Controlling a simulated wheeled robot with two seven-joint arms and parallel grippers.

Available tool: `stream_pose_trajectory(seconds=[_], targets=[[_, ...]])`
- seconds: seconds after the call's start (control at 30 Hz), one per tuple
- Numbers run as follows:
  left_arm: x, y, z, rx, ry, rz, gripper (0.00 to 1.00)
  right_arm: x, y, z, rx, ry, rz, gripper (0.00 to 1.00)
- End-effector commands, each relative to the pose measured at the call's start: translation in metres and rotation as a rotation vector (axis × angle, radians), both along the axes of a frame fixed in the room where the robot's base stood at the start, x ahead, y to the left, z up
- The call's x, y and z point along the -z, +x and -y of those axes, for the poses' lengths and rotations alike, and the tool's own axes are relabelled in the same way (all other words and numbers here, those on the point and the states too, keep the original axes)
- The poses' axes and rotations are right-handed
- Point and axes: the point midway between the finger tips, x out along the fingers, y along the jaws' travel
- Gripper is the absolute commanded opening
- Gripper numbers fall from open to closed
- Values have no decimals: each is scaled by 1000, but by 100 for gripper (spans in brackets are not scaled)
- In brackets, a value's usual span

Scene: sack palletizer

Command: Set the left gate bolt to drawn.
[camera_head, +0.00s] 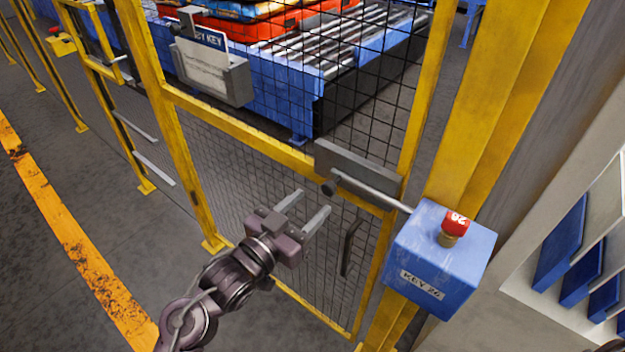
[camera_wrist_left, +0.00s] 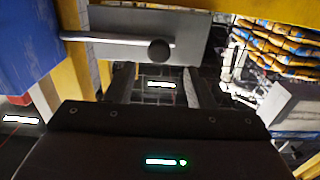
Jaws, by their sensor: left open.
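The gate bolt is a grey rod (camera_head: 375,196) with a dark round knob (camera_head: 328,188), mounted on a grey plate (camera_head: 352,168) on the yellow mesh gate (camera_head: 245,133). The rod runs right from the knob to the blue key box (camera_head: 440,258); its far end is hidden there. In the left wrist view the knob (camera_wrist_left: 159,50) stands just beyond and between my fingers, with the plate behind it. My left gripper (camera_head: 313,203) is open and empty, just below the knob in the head view, with no visible contact. My right gripper is not in view.
A dark pull handle (camera_head: 350,247) is below the bolt. A grey holder (camera_head: 212,78) with a card hangs on the gate. A roller conveyor (camera_head: 300,60) lies behind the mesh.

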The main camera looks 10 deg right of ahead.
Motion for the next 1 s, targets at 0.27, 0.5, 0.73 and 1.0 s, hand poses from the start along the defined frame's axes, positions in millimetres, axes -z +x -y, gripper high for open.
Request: stream_pose_trajectory(seconds=[0.27,0.5,0.73,1.0], targets=[[-3,28,36,-1,-1,-1,48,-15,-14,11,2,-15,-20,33],[0,42,52,-3,1,-1,48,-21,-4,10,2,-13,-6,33],[0,43,54,-3,1,0,48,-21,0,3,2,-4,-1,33],[1,43,53,-3,2,0,21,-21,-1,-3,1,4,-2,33]])
